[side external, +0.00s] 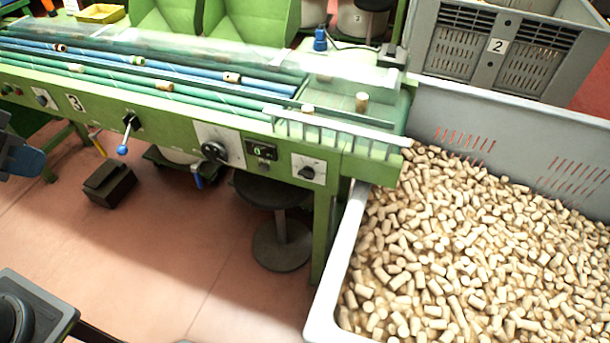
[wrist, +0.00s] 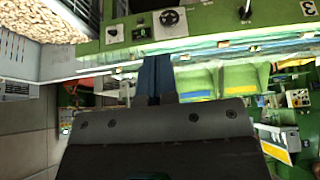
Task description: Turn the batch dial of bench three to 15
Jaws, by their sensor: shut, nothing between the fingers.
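Bench three (side external: 180,112) is a green bench with a "3" plate. Its front has a large round black dial (side external: 214,151) on a white plate, a small dark display (side external: 262,150) and a smaller black knob (side external: 308,171) on another white plate. I cannot read which is the batch dial or what the dials point to. In the wrist view the large dial (wrist: 169,18) and the smaller knob (wrist: 113,33) show near the top. My gripper (wrist: 156,60) has blue fingers, shut and empty, apart from the dials. Its blue end (side external: 30,161) also shows at the side view's left edge.
A lever (side external: 123,149) with a blue ball sticks out left of the large dial. A grey bin (side external: 335,285) full of corks stands at right, a grey crate (side external: 500,72) behind it. A black stool (side external: 280,245) stands under the bench. The floor in front is mostly clear.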

